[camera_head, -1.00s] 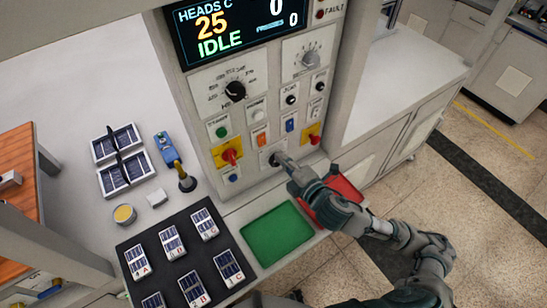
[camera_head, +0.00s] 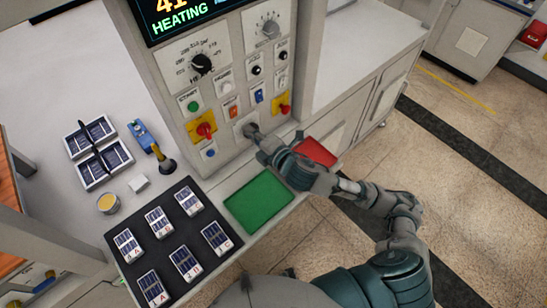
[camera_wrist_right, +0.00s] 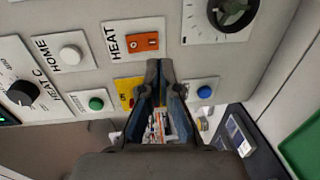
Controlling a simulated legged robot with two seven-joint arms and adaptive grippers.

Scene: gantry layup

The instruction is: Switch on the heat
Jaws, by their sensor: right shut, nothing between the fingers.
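The control panel's display (camera_head: 180,18) reads 41 and HEATING at its lower edge; its top is cut off. The orange HEAT rocker (camera_head: 233,112) sits on a white plate in the lower middle of the panel. It also shows in the right wrist view (camera_wrist_right: 143,42), beside the printed word HEAT. My right gripper (camera_head: 251,131) is shut and empty in front of the panel, just below the rocker. In the right wrist view its fingertips (camera_wrist_right: 160,66) appear close to the HEAT plate; contact cannot be told. My left gripper is out of view.
Red rotary switches on yellow plates (camera_head: 204,130) (camera_head: 284,106), a green button (camera_head: 194,106) and a blue rocker (camera_head: 259,96) are near. A green tray (camera_head: 258,203) and a red tray (camera_head: 317,152) lie below. A dark mat (camera_head: 194,245) holds several labelled pieces.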

